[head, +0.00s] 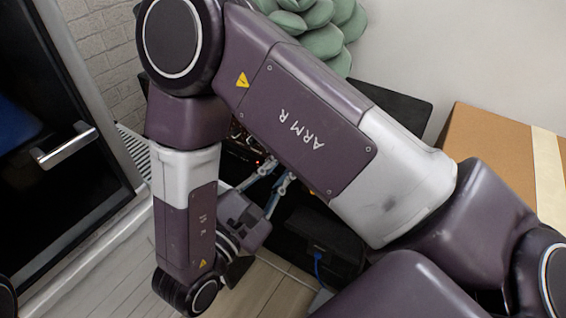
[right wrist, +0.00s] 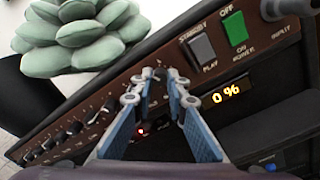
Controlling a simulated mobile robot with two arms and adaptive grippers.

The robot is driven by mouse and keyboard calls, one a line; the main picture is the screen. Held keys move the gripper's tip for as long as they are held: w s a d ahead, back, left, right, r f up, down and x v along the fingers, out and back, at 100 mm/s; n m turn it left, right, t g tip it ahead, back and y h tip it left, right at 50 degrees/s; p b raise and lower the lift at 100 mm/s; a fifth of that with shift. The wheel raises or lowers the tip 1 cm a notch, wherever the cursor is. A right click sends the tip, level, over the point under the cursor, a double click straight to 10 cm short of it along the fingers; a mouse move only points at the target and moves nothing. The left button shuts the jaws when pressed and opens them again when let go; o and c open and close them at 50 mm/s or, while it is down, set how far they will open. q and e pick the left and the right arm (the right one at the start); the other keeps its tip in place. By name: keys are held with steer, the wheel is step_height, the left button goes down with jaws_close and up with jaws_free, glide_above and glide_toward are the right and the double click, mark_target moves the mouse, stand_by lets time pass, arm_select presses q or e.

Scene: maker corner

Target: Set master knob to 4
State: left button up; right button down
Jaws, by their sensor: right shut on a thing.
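A brown amplifier panel (right wrist: 120,85) with a row of dark knobs (right wrist: 60,137) runs diagonally across the right wrist view. The fingers of my right gripper (right wrist: 158,80) converge at the panel, shut on a small knob that they mostly hide. The label and pointer of that knob cannot be read, so I cannot confirm that it is the master knob. In the head view my right gripper (head: 274,184) reaches the dark amplifier, which my own right arm largely covers. My left gripper is not in view.
To the right of the fingers are a grey standby switch (right wrist: 198,49) and a green power switch (right wrist: 234,28). A green succulent-shaped cushion (right wrist: 75,35) lies behind the panel. A cardboard box (head: 490,145) stands right; a door handle (head: 65,147) is left.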

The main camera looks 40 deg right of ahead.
steer(key=shift+f+n, duration=0.1)
steer(key=shift+n, duration=0.2)
steer(key=c, duration=2.2)
jaws_free()
step_height(320, 180, up, 10)
steer(key=shift+r, duration=0.1)
